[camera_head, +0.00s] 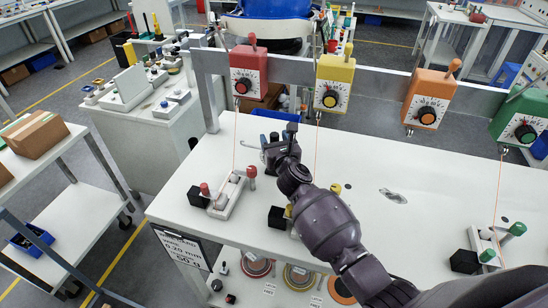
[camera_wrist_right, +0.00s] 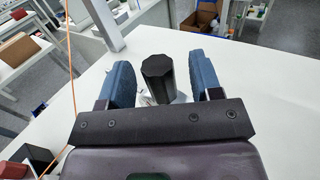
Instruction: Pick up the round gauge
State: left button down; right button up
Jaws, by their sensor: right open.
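A black faceted cylindrical part (camera_wrist_right: 158,78) stands between my fingers in the right wrist view, with a pale, shiny part low beside it. It may be the round gauge, but its round face does not show. In the head view, a small black part (camera_head: 292,129) shows at the gripper, over the white table. My right gripper (camera_wrist_right: 165,80) is open, with one blue finger on each side of the black part and gaps between them. In the head view the right gripper (camera_head: 277,146) is low over the table's back left, partly hidden by its own wrist. My left gripper is out of view.
Red (camera_head: 249,72), yellow (camera_head: 333,83), orange (camera_head: 429,100) and green (camera_head: 520,119) dial boxes hang on a rail behind the table (camera_head: 395,245). Thin threads run down to small stands, including the left one (camera_head: 228,197). The table's middle right is mostly clear.

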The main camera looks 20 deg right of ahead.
jog(key=shift+w, duration=0.15)
grip_shut()
jog(key=shift+r, duration=0.1)
dwell(0.3)
